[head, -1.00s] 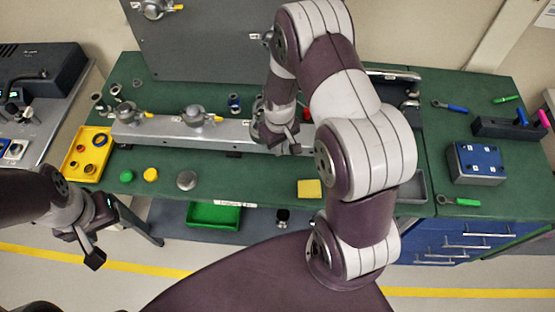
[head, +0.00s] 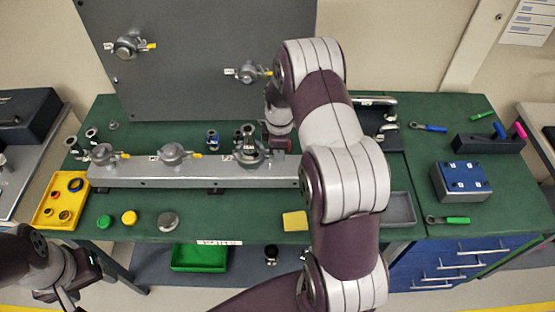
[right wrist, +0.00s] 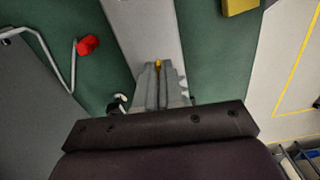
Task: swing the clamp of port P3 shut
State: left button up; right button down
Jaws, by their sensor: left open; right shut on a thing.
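Port P3 (head: 250,154), at the right part of the grey metal rail, carries an upright dark fitting (head: 246,134). Its clamp's lever is mostly hidden by my right gripper and arm, and I cannot tell how far the clamp is swung. My right gripper (head: 276,144) is just right of P3. In the right wrist view, its fingers (right wrist: 158,82) are shut on a small yellow-tipped piece (right wrist: 157,64), apparently the clamp lever of P3, above the rail. My left gripper (head: 68,296) is low at the left, away from the bench, partly cut off, open and empty.
Two more clamped ports (head: 103,153) and (head: 173,153) sit on the rail (head: 215,175). A grey panel (head: 195,60) with ports stands behind. A yellow tray (head: 42,213), loose caps (head: 129,217) and a yellow block (head: 295,221) lie in front.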

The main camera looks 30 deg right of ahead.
jog(key=shift+w+d+n, duration=0.25)
jog(key=shift+w+n, duration=0.15)
jog(key=shift+r, duration=0.1)
jog(key=c, duration=1.3)
grip_release()
jog(key=shift+w, duration=0.1)
jog(key=shift+o, duration=0.2)
jog(key=shift+r, duration=0.1)
